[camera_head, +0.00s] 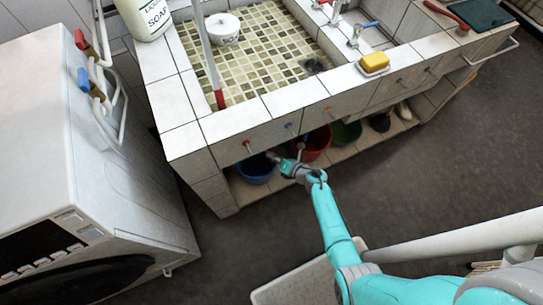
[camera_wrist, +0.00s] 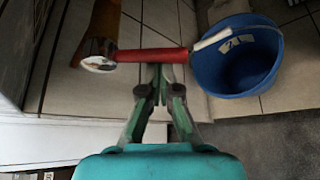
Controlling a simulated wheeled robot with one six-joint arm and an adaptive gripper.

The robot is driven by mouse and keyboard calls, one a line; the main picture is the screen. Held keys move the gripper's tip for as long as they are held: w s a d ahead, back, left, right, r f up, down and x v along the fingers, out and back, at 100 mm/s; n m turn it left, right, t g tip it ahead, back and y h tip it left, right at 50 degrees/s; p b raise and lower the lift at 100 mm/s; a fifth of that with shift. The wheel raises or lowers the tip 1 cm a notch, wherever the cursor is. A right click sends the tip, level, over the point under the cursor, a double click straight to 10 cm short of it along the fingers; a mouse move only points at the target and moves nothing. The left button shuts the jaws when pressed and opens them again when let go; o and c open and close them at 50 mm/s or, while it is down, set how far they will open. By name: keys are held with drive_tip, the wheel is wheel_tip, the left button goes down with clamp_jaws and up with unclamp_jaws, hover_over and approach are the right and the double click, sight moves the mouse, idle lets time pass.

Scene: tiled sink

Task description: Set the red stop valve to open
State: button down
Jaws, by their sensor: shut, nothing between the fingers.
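The fingers hold nothing.
A blue bucket (camera_wrist: 243,60) stands right of the lever, on the shelf under the sink. A white washing machine (camera_head: 100,150) stands left, with red and blue taps (camera_head: 83,80) above. Open floor lies right.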

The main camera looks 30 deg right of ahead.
drive_tip(key=shift+d+r+n+g+h, duration=0.25)
drive_tip(key=shift+d+r+n+h, duration=0.35)
drive_tip(key=shift+r+n+h, duration=0.35)
drive_tip(key=shift+d+r+n+g+h, duration=0.25)
drive_tip(key=shift+d+r+n+h, duration=0.35)
drive_tip(key=shift+r+n+h, duration=0.3)
drive_tip(key=shift+r, duration=0.1)
